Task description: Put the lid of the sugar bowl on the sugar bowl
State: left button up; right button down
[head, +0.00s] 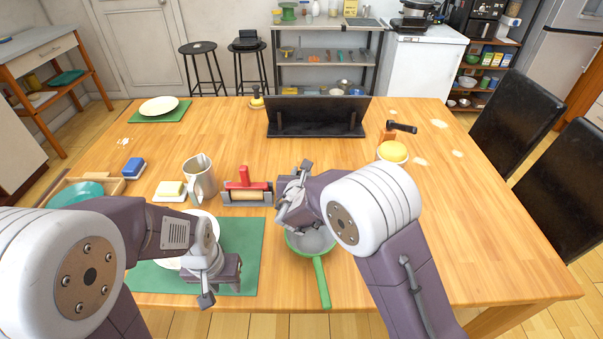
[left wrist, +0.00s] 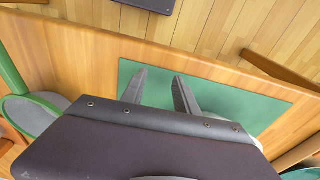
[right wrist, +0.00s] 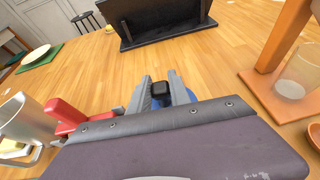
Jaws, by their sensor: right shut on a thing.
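My right gripper (head: 292,178) is over the middle of the table. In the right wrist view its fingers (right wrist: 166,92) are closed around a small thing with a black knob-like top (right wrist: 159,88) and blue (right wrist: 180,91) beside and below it. Most of this thing is hidden by the fingers and gripper body; I cannot tell whether it is the lid alone. I cannot clearly make out the sugar bowl in any view. My left gripper (head: 207,292) is low over the green mat (head: 240,250) at the front left. In the left wrist view its fingers (left wrist: 161,88) are apart, with nothing between them.
A green-handled pan (head: 320,275) lies below my right arm. A black stand (head: 318,117) is behind. A wooden stand (right wrist: 265,88) with a glass is at right.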

pick_arm(q)
jog(key=shift+f+b, duration=0.7)
pick_arm(e)
jog(key=shift+f, duration=0.6)
pick_arm(q)
jog(key=shift+s+f, duration=0.2)
pick_arm(e)
jog(key=shift+s+d, duration=0.1)
jog(key=shift+s, duration=0.1)
pick_arm(q)
jog(key=shift+d, duration=0.1)
pick_arm(e)
jog(key=c, duration=1.1)
grip_release()
jog(key=shift+f, duration=0.1)
pick_arm(q)
jog(key=shift+s, duration=0.1)
pick_arm(e)
jog(key=shift+s, duration=0.1)
